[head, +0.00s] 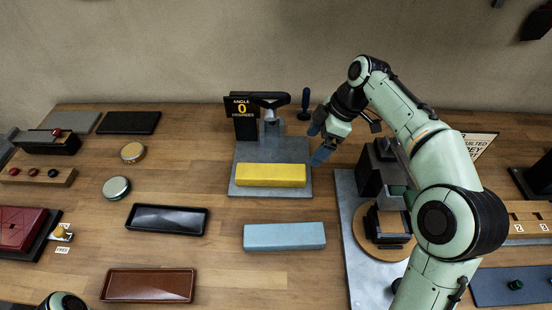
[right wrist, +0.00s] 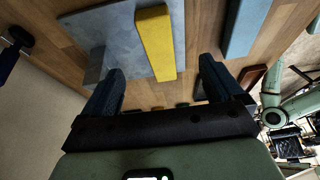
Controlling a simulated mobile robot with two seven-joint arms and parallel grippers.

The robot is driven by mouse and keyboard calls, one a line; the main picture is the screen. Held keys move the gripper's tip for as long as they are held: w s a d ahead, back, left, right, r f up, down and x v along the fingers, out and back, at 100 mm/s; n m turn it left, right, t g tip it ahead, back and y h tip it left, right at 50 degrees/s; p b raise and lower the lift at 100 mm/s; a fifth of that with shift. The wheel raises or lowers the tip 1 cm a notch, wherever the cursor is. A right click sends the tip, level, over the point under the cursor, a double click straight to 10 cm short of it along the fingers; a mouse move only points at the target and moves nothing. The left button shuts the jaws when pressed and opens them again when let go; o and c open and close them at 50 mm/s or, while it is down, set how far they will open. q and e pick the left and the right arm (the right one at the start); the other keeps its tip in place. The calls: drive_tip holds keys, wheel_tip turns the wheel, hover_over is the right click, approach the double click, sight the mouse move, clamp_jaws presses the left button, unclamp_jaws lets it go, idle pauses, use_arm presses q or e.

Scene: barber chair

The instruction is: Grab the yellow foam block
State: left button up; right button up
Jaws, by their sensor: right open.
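The yellow foam block (head: 270,175) lies flat along the front part of a grey plate (head: 300,150) on the wooden bench. My right gripper (head: 317,143) is above the plate's right edge, up and to the right of the block, apart from it. In the right wrist view, the open fingers (right wrist: 160,80) have nothing between them, and the yellow block (right wrist: 155,42) lies beyond them. My left gripper does not show; only a part of my left arm is at the bottom left of the head view.
A stand with an "ANGLE 0 DEGREES" sign (head: 241,108) rises behind the block. A light blue block (head: 284,236) lies in front. A black tray (head: 167,219) and a brown tray (head: 149,286) are to the left. A dark machine (head: 372,172) stands right of the plate.

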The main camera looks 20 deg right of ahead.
drive_tip(key=b, duration=0.1)
hover_over(291, 171)
drive_tip(key=s+d, duration=0.2)
wheel_tip(291, 171, down, 7)
drive_tip(key=shift+w+d+r, duration=0.1)
drive_tip(key=shift+d, duration=0.05)
drive_tip(key=x, duration=0.3)
drive_tip(key=b+x, duration=0.1)
drive_tip(key=x, duration=0.1)
drive_tip(key=shift+w+f, duration=0.25)
drive_tip(key=shift+f, duration=0.1)
drive_tip(key=c, duration=1.2)
drive_tip(key=shift+c, duration=0.2)
drive_tip(key=shift+r, duration=0.1)
